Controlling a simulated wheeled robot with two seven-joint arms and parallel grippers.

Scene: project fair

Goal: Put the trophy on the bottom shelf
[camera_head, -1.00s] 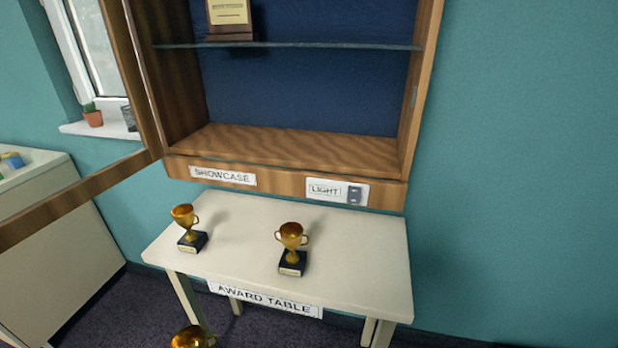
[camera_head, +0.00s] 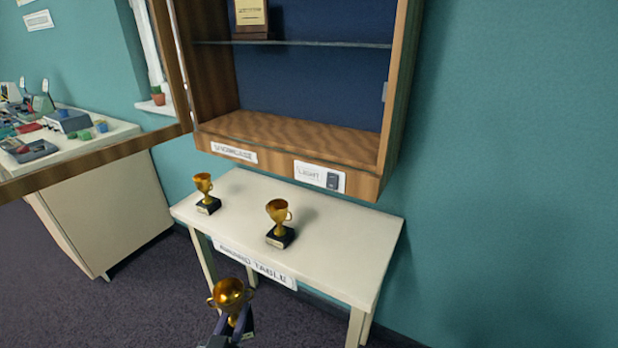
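A gold trophy (camera_head: 230,294) with a dark base shows at the bottom of the view, in front of the award table. My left gripper (camera_head: 236,328) is around its lower part and appears shut on it; the base is mostly hidden. The showcase's bottom shelf (camera_head: 290,134) is a bare wooden board, up and to the right of the held trophy. Two more gold trophies stand upright on the award table (camera_head: 340,234), one at the left (camera_head: 204,190) and one near the middle (camera_head: 279,222). My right gripper is not in view.
The showcase door (camera_head: 90,168) stands open to the left. A glass shelf (camera_head: 310,43) above holds a plaque (camera_head: 251,18). A light switch (camera_head: 332,180) is on the showcase's front. A cluttered counter (camera_head: 110,136) stands at the left; floor is clear before it.

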